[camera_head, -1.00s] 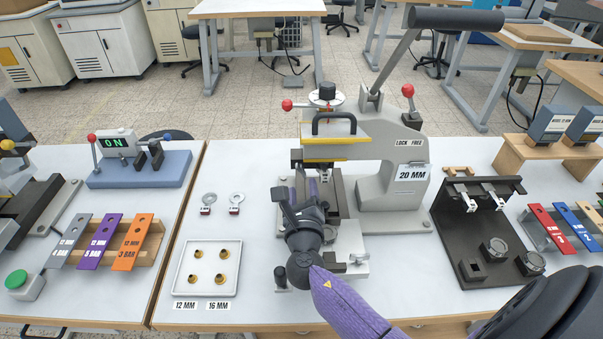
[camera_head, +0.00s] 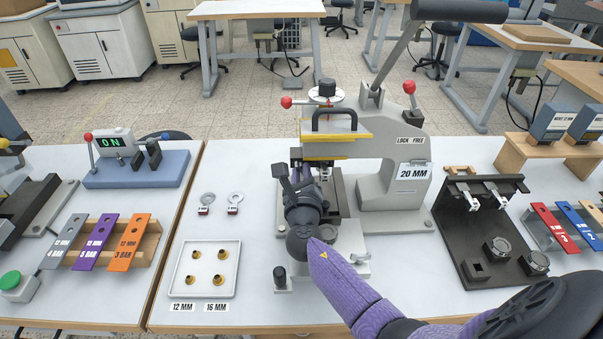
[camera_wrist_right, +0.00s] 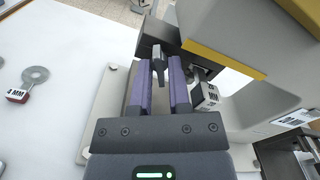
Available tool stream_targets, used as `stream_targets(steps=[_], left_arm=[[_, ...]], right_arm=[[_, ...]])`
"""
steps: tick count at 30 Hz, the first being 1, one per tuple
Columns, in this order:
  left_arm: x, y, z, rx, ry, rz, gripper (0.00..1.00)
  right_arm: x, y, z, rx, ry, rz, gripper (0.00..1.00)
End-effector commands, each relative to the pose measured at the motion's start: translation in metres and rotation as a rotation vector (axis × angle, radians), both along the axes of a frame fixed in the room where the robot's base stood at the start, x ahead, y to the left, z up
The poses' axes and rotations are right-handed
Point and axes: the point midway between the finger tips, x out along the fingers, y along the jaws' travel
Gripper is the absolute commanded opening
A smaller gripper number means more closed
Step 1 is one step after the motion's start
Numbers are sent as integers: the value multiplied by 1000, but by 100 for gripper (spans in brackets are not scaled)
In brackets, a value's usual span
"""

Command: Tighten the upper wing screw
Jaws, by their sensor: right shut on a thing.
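The foil stamping press (camera_head: 395,185) stands at the middle of the table, with a yellow-edged head under a black handle. My right gripper (camera_head: 300,168) is at the front of the press, below the head; its fingertips are mostly hidden in the head view. In the right wrist view my right gripper (camera_wrist_right: 160,68) has its two purple fingers shut around a small dark grey wing screw (camera_wrist_right: 158,56) beneath the press head. Whether the screw is fully seated cannot be told. My left gripper is not in view.
A tray (camera_head: 238,250) with several brass pieces and two ring tags (camera_head: 234,204) lie left of the press. A black stand (camera_head: 465,240) is at the right. A grey lever (camera_head: 400,48) rises above the press. White table is clear between the tray and press.

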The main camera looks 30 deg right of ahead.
Motion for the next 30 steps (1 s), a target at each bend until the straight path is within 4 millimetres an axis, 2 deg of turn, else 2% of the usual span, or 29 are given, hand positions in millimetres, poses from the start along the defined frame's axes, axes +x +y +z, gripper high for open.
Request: stream_targets(steps=[8, 14, 30], left_arm=[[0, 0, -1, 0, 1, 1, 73], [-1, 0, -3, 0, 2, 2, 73], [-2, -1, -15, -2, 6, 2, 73]], right_arm=[[0, 0, -1, 15, -8, 1, 0], [0, 1, -1, 88, -53, 1, 0], [1, 2, -2, 504, -309, 1, 0]])
